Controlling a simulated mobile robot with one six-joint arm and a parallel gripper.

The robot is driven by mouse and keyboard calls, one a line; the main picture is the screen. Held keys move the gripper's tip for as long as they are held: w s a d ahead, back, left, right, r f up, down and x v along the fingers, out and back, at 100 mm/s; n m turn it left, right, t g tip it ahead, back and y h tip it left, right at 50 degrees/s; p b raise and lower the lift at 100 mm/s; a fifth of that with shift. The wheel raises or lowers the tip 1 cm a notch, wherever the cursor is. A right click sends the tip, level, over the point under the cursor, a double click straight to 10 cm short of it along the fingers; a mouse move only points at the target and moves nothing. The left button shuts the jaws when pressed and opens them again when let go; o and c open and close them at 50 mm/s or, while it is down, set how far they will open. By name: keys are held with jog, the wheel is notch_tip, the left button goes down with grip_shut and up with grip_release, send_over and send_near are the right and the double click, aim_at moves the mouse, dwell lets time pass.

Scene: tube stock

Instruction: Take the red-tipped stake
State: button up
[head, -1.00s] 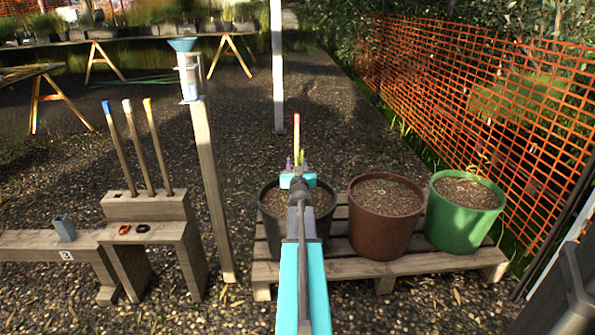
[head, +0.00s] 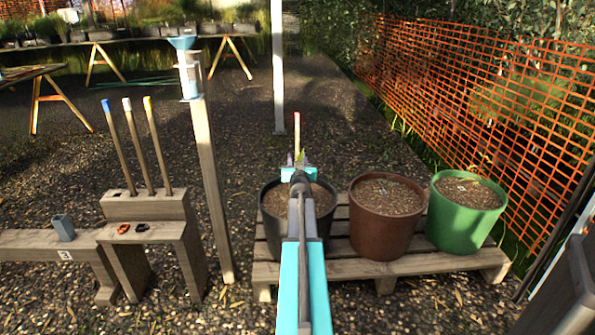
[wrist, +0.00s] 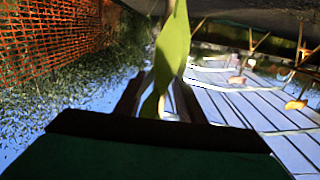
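The red-tipped stake (head: 297,123) stands upright in the black pot (head: 270,222), beyond my gripper in the head view. Its lower part is hidden by my arm and gripper. My gripper (head: 297,160) is over the pot, close to the stake. In the wrist view my gripper (wrist: 163,85) has its two dark fingers apart. A green leaf (wrist: 173,45) hangs in front of and between them and covers much of the gap. A pale strip behind the leaf may be the stake. I cannot tell whether the fingers touch it.
A brown pot (head: 385,210) and a green pot (head: 465,222) stand on the same pallet (head: 345,268). Orange fencing (head: 470,90) runs along the right. A post (head: 210,180) stands left, near a wooden block (head: 145,208) holding blue, white and yellow-tipped stakes.

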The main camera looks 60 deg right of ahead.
jog(key=shift+x, duration=1.1)
jog(key=shift+c, duration=0.2)
grip_shut()
